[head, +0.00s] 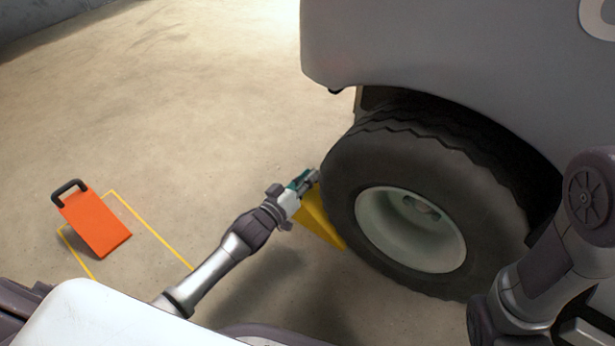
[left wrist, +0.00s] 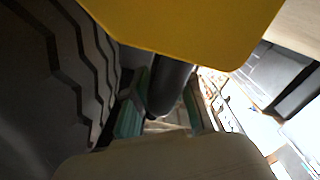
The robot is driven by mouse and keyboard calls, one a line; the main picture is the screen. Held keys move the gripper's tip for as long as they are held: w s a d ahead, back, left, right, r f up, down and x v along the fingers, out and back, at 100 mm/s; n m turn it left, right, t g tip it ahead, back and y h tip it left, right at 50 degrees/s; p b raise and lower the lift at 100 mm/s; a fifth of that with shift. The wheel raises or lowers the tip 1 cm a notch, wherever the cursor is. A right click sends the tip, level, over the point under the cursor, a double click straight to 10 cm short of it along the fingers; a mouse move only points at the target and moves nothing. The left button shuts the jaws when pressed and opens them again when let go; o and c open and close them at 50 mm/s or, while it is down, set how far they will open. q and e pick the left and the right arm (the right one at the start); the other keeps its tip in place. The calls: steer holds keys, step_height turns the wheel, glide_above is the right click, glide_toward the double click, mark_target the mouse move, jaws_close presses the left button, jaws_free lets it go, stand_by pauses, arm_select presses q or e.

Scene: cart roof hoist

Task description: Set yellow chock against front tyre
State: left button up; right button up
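The yellow chock (head: 318,217) is beside the front tyre (head: 346,178), at its left side in the head view, partly hidden behind my left gripper (head: 305,182). Its tip is close to the tread; I cannot tell whether they touch or whether the chock rests fully on the floor. In the left wrist view the chock's yellow face (left wrist: 185,25) fills the top and the tyre tread (left wrist: 85,75) the left. My left gripper's teal finger pads (left wrist: 165,115) are on both sides of the chock's dark handle (left wrist: 172,85), apparently shut on it. My right gripper is out of view.
An orange chock (head: 95,222) with a dark handle stands on the floor at left, partly inside a yellow outline (head: 150,230). The grey cart body (head: 430,50) overhangs the tyre. The floor (head: 200,90) at upper left is clear.

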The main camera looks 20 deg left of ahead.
arm_select(q)
steer(key=shift+o, duration=1.1)
steer(key=shift+r, duration=0.2)
steer(key=p+v, duration=0.7)
steer(key=v, duration=0.5)
